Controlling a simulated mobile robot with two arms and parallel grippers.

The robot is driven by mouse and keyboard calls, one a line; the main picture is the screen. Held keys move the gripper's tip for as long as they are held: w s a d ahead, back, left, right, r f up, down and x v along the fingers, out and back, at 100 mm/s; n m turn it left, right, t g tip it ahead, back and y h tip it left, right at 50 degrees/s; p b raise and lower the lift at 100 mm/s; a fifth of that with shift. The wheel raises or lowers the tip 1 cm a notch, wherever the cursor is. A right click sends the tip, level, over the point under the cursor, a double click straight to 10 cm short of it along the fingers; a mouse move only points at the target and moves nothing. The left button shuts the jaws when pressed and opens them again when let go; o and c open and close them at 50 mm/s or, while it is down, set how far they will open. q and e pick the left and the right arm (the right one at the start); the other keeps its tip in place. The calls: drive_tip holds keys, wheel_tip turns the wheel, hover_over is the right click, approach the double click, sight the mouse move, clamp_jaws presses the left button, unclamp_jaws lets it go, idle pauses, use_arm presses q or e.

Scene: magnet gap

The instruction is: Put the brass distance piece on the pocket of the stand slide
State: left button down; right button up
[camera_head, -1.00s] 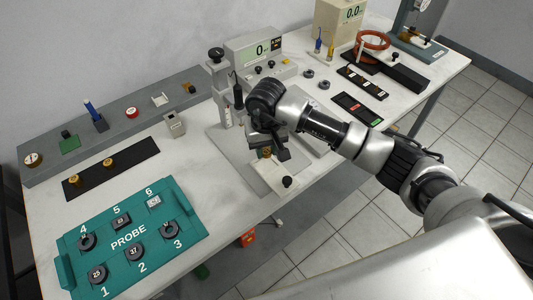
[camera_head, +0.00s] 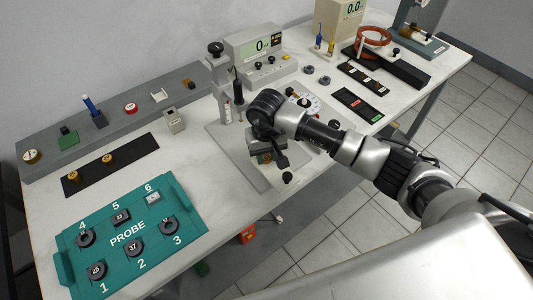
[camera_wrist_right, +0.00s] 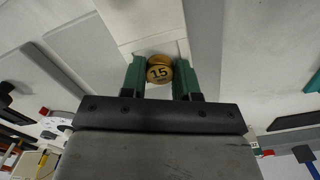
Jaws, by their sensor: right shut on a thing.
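The brass distance piece (camera_wrist_right: 159,72), a small round piece marked 15, is between the green fingertips of my right gripper (camera_wrist_right: 160,80). In the head view the right gripper (camera_head: 266,155) is low over the measuring stand, shut on the piece, and mostly hides it. A pale plate that looks like the stand slide (camera_wrist_right: 145,22) lies directly below the piece in the wrist view. The slide's black knob (camera_head: 287,177) shows just in front of the gripper. The pocket is hidden, and I cannot tell whether the piece touches the slide. My left gripper is not in view.
The stand's column (camera_head: 220,85) rises just left of the gripper, with a display box (camera_head: 252,45) behind it. A teal probe tray (camera_head: 130,235) is at the front left. A black strip (camera_head: 135,160) holds two brass pieces. Table between tray and stand is clear.

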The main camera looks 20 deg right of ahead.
sight(266, 157)
drive_tip(key=o, duration=1)
drive_tip(key=shift+r+p, duration=0.25)
drive_tip(key=shift+p, duration=0.2)
drive_tip(key=shift+r+p, duration=0.4)
drive_tip(key=shift+p, duration=0.1)
wheel_tip(266, 157, up, 12)
drive_tip(key=b, duration=0.2)
drive_tip(key=shift+f+b, duration=0.1)
drive_tip(key=shift+b, duration=0.2)
